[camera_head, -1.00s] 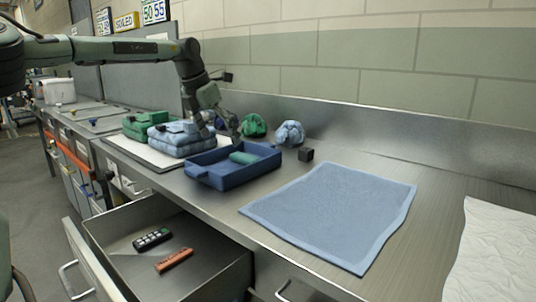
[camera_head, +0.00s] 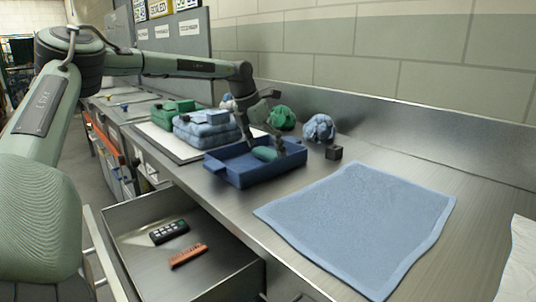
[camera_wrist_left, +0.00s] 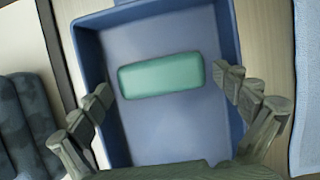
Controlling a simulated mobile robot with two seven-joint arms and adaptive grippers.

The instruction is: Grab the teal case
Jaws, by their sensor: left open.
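The teal case (camera_head: 264,154) lies in the blue tray (camera_head: 222,170), toward its far right part. In the left wrist view the teal case (camera_wrist_left: 160,75) is a rounded oblong lying flat on the floor of the blue tray (camera_wrist_left: 88,60). My left gripper (camera_head: 263,140) is above the tray. In the left wrist view its open fingers (camera_wrist_left: 165,95) stand apart, one on each side of the case, with nothing between them touching it. My right gripper is not in view.
A blue cloth (camera_head: 355,225) lies to the right of the tray. A black cube (camera_head: 334,153), a green bundle (camera_head: 282,117) and a blue bundle (camera_head: 319,128) sit behind. An open drawer (camera_head: 140,215) holds a remote (camera_head: 169,231) and an orange item (camera_head: 188,255).

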